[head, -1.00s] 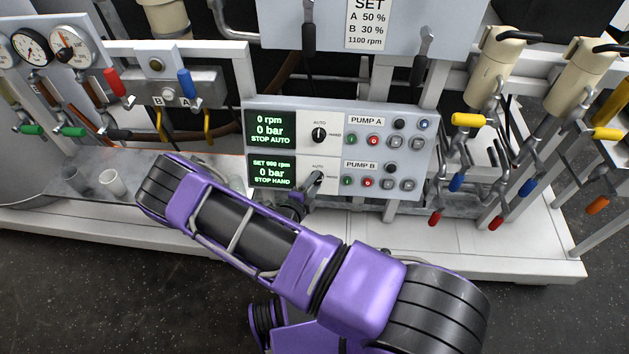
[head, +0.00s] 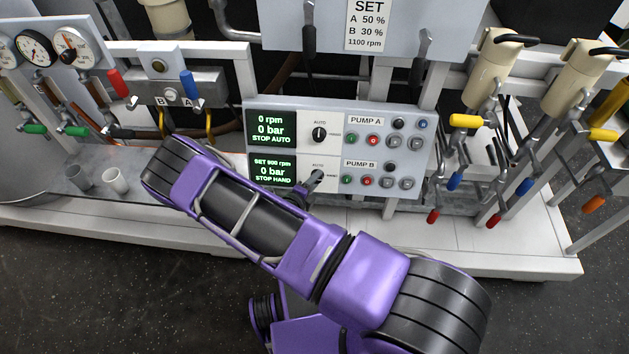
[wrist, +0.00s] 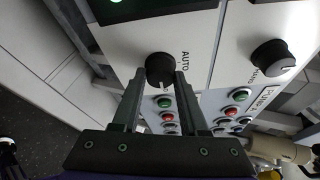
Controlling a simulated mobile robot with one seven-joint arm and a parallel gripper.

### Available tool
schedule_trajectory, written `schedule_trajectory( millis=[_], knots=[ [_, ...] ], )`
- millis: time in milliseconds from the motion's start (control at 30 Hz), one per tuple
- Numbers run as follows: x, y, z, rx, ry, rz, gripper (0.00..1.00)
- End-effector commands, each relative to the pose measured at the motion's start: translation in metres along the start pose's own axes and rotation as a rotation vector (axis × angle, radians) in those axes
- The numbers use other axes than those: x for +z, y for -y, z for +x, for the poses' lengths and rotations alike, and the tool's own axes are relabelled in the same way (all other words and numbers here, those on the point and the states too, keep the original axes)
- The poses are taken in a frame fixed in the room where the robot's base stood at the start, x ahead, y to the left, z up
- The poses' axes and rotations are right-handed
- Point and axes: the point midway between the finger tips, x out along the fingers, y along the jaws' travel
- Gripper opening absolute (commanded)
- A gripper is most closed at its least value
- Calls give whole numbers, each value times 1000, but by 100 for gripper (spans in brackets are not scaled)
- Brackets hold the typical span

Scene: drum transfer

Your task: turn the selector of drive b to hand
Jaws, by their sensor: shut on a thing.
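The drive B selector is a black round knob (wrist: 157,64) in the lower row of the control panel (head: 435,150), beside the PUMP B label. In the wrist view, the two fingers of my gripper (wrist: 160,75) stand on either side of this knob, shut on it. In the head view, my gripper (head: 316,178) is at the selector and hides most of it. The lower display (head: 271,171) reads SET 900 rpm, 0 bar, STOP HAND.
The drive A selector (head: 319,134) sits just above, its display (head: 269,129) reading STOP AUTO. Push buttons (head: 373,140) lie to the right. Coloured valve levers (head: 465,121) flank the panel on the right. Two cups (head: 115,180) stand on the left ledge.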

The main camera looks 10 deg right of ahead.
Motion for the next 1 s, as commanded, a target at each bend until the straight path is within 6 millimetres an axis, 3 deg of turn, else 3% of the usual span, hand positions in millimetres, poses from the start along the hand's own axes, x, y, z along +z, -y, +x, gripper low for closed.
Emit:
schedule_trajectory(
  millis=[100, 133, 300, 667, 833, 1000],
  knots=[
    [0, 0, 0, -1, 0, 3, 0],
    [0, 0, 0, -1, 0, 3, 45],
    [0, 0, 0, -1, 0, 2, 73],
    [1, 0, -5, 0, 1, 1, 73],
    [2, 1, -30, 1, 3, 0, 73],
    [2, 0, -72, 2, 4, 1, 73]
  ],
)
